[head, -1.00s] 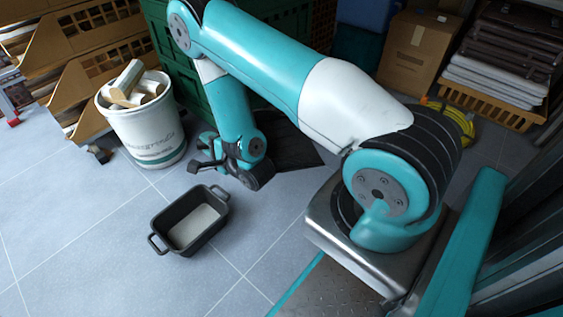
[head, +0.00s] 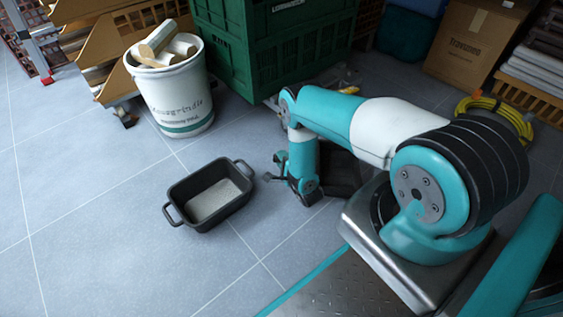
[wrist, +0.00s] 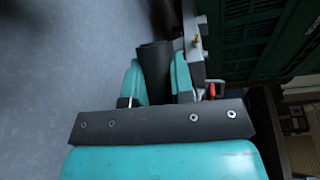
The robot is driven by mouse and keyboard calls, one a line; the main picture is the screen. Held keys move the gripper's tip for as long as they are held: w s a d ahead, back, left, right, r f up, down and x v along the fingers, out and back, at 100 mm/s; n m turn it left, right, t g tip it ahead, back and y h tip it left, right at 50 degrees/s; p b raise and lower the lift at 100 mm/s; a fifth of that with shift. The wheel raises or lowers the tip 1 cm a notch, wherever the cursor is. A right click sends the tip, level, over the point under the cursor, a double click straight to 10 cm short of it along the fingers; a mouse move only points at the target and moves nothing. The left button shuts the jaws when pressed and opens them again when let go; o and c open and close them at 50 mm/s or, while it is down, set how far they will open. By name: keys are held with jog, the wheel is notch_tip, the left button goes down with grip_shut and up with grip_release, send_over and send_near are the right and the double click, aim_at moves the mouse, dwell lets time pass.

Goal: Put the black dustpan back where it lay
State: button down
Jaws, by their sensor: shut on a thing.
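My gripper (wrist: 155,88) has its two teal fingers shut on the dark handle of the black dustpan (wrist: 153,65) in the wrist view. In the head view the dustpan's black pan (head: 342,173) shows low, close to the floor, partly hidden behind my arm. I cannot tell whether the pan touches the floor.
A black two-handled tub (head: 203,210) stands on the tiles left of my arm. A white bucket with wood pieces (head: 180,100) and green crates (head: 290,50) stand behind. A yellow cable coil (head: 490,108) and cardboard box (head: 470,45) are right. Floor at front left is clear.

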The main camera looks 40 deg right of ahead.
jog(key=shift+f+b, duration=2.85)
jog(key=shift+f, duration=0.45)
jog(key=shift+f+b, duration=0.6)
jog(key=shift+f, duration=0.05)
jog(key=c, duration=0.9)
grip_release()
jog(key=shift+a, duration=0.1)
